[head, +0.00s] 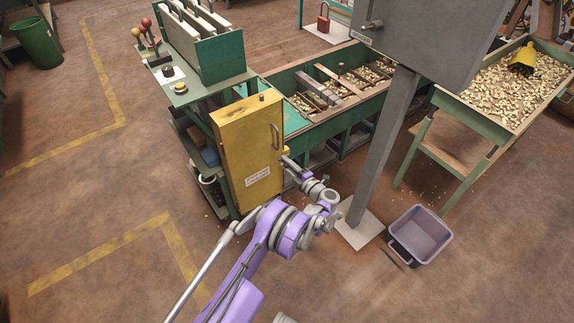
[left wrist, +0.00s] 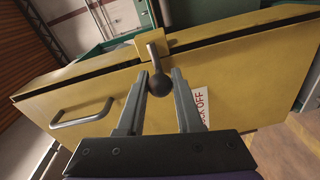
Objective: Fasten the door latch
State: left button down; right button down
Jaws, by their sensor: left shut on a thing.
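The yellow door (head: 243,150) is on the front of a green-framed machine and looks closed or nearly so. It fills much of the left wrist view (left wrist: 235,65), with a narrow dark gap along its edge. The latch is a dark lever with a ball knob (left wrist: 159,85), beside a yellow bracket (left wrist: 182,41) at that edge. The lever reaches across the gap over the door. My left gripper (head: 286,161) is at the door's right edge. Its fingers (left wrist: 160,77) are shut on the knob from both sides. In the head view the gripper hides most of the latch. My right gripper is not in view.
A grey bar handle (left wrist: 82,113) and a white label (left wrist: 200,104) are on the door. A grey post (head: 385,145) stands right of my arm, with a grey bin (head: 421,233) near its foot. A nut trough (head: 300,122) lies behind.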

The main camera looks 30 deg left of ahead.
pick_arm(q)
jog(key=c, duration=0.6)
grip_release()
jog(key=shift+d, duration=0.1)
jog(key=p+v, duration=0.1)
jog(key=v, duration=0.9)
jog(key=shift+s+d, duration=0.15)
jog(key=shift+d, duration=0.2)
